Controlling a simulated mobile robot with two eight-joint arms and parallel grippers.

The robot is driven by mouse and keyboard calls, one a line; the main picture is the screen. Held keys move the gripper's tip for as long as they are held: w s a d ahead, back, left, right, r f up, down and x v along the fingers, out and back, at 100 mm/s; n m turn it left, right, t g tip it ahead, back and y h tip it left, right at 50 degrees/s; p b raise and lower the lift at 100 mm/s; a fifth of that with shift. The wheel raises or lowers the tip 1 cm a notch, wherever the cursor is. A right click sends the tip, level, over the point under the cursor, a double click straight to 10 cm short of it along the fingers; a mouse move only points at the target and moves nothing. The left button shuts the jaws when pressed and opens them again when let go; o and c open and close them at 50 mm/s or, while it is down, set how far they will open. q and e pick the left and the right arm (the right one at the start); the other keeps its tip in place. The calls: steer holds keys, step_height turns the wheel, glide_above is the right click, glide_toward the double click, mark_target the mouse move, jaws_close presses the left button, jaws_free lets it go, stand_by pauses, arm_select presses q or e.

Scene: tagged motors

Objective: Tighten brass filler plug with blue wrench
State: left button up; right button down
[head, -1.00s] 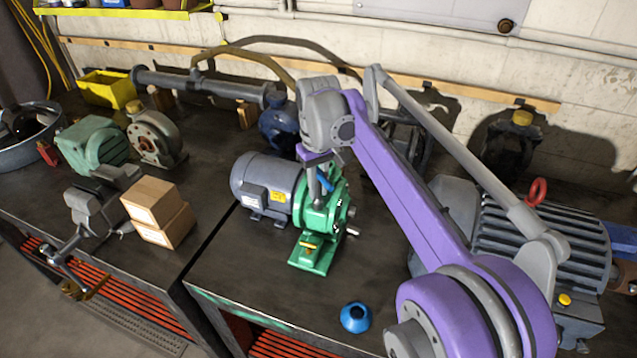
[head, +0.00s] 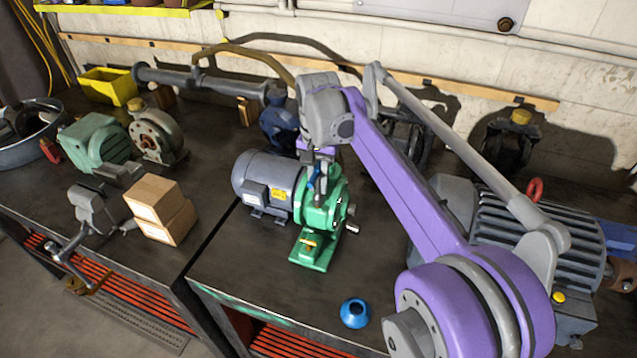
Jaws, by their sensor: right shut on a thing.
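A grey motor (head: 268,180) with a green gearbox (head: 322,212) stands on the dark bench in the middle of the head view. My right arm reaches in from the right, and its gripper (head: 318,178) points down over the gearbox top. It is shut on the blue wrench (head: 311,181), of which only a small blue part shows beside the fingers. The brass filler plug cannot be made out; the gripper and wrench cover the gearbox top. A small brass-yellow part (head: 310,243) shows low on the gearbox's green foot. My left gripper is not in view.
A blue funnel-like piece (head: 354,313) stands near the bench's front edge. Two stacked cardboard boxes (head: 160,208) and a vise (head: 92,208) are at the left. A large grey motor (head: 545,235) stands at the right. Bare bench (head: 255,268) lies in front of the gearbox.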

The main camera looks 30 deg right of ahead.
mark_target(317, 165)
steer(key=shift+w+r, duration=0.1)
steer(key=shift+r, duration=0.3)
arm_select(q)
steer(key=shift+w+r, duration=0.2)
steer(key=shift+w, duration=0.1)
arm_select(e)
steer(key=shift+f, duration=0.1)
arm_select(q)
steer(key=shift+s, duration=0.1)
arm_select(e)
steer(key=shift+r, duration=0.3)
step_height(317, 165, up, 2)
steer(key=shift+r+p, duration=0.25)
steer(key=shift+p, duration=0.45)
steer(key=shift+w+r, duration=0.15)
steer(key=shift+r, duration=0.55)
steer(key=shift+s+r, duration=0.2)
steer(key=shift+r, duration=0.15)
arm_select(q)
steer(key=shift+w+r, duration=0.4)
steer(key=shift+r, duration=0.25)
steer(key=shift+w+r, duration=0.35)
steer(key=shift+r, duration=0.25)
